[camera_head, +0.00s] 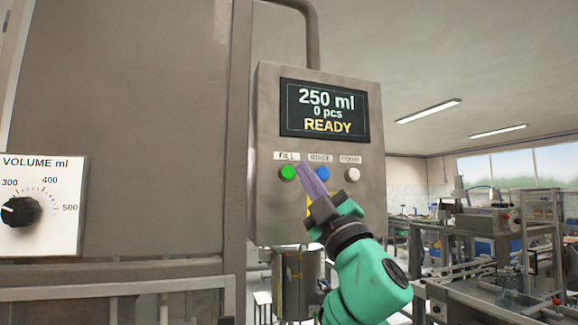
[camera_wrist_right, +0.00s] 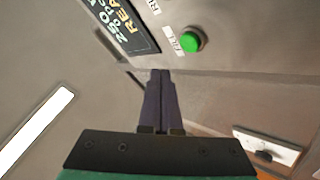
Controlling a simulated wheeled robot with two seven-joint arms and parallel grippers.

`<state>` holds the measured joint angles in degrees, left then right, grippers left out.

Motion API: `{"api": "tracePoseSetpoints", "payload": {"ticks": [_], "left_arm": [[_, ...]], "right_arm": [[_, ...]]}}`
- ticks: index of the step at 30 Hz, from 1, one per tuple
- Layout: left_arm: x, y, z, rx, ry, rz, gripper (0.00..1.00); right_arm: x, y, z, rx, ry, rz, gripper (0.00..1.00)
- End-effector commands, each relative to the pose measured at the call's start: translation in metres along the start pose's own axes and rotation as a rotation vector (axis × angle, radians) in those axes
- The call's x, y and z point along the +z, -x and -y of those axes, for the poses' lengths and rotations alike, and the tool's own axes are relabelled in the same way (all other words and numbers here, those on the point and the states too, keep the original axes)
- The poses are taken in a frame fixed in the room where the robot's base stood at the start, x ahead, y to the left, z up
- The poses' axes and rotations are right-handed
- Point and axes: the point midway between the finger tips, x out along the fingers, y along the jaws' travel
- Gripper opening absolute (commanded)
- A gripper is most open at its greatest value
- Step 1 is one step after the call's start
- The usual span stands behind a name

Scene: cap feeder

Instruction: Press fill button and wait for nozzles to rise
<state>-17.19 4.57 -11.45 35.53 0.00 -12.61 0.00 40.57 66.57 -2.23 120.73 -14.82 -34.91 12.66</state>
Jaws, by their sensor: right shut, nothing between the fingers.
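The green fill button (camera_head: 288,173) is on the grey control box, under a label reading FILL. It also shows in the right wrist view (camera_wrist_right: 190,40), beyond the fingertips and a little to their right. The nozzles are not seen. My left gripper is not in view.
A blue button (camera_head: 322,174) and a white button (camera_head: 352,174) sit right of the green one. A volume dial (camera_head: 20,212) is at the far left. A metal cylinder (camera_head: 297,285) stands below the control box (camera_head: 268,130). Machinery fills the right background.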

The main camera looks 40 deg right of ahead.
Motion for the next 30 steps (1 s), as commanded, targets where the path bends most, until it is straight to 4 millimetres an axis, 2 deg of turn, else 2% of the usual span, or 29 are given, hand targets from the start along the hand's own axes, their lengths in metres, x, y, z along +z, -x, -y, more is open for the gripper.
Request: {"api": "tracePoseSetpoints", "payload": {"ticks": [3, 9, 30], "left_arm": [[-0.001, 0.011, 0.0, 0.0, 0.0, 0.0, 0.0], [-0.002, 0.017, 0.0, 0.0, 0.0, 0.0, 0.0], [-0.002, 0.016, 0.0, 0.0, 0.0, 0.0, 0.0]], "right_arm": [[0.008, -0.015, 0.007, 0.0, -0.003, 0.002, 0.0], [0.018, -0.026, 0.018, -0.001, -0.001, 0.001, 0.0], [0.019, -0.027, 0.021, -0.001, 0.001, -0.001, 0.0]]}}
